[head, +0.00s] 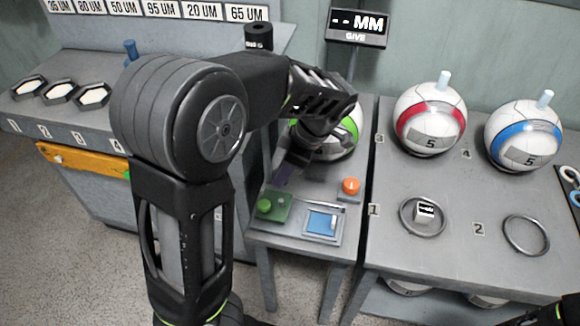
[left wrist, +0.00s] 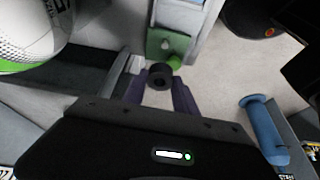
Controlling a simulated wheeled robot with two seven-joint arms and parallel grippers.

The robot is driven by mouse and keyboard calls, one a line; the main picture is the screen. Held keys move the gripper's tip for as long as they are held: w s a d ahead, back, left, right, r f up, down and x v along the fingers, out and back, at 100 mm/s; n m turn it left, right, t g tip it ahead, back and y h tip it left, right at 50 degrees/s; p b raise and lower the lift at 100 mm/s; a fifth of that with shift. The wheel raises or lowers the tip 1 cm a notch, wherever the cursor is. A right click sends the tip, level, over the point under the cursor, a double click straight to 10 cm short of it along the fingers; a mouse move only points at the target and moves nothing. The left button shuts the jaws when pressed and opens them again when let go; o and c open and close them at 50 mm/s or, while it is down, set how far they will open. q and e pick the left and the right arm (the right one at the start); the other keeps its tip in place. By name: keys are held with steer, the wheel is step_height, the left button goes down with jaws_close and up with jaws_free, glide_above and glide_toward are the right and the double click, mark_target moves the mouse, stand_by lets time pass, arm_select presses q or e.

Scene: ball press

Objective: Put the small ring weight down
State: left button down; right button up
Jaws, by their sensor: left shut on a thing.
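The small ring weight (left wrist: 160,75) is a short black ring with a hole, held at the tips of my left gripper (left wrist: 164,85) in the left wrist view. The purple fingers are shut on it. Behind it in that view is a green block with a round green knob (left wrist: 172,45); I cannot tell the gap between them. In the head view my left gripper (head: 281,177) points down above the small grey stand, and the weight cannot be made out. Only a dark part of my right arm shows at the lower right corner.
The small stand carries the green block (head: 272,205), an orange button (head: 351,186) and a blue-screened panel (head: 322,221). A green-and-white ball (head: 345,140) is partly hidden behind my arm. The right table has red (head: 430,119) and blue (head: 524,136) banded balls and two rings.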

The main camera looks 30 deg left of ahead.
arm_select(q)
steer(key=w+d+f+m+t+h, duration=0.1)
steer(key=w+d+m, duration=0.4)
steer(key=m, duration=0.5)
steer(key=w+d+f+m+t+h, duration=0.1)
steer(key=w+d+m+t+h, duration=0.2)
steer(key=m, duration=0.8)
steer(key=shift+w+d+f+t, duration=0.4)
steer(key=shift+w+d+t, duration=0.55)
steer(key=shift+d, duration=0.9)
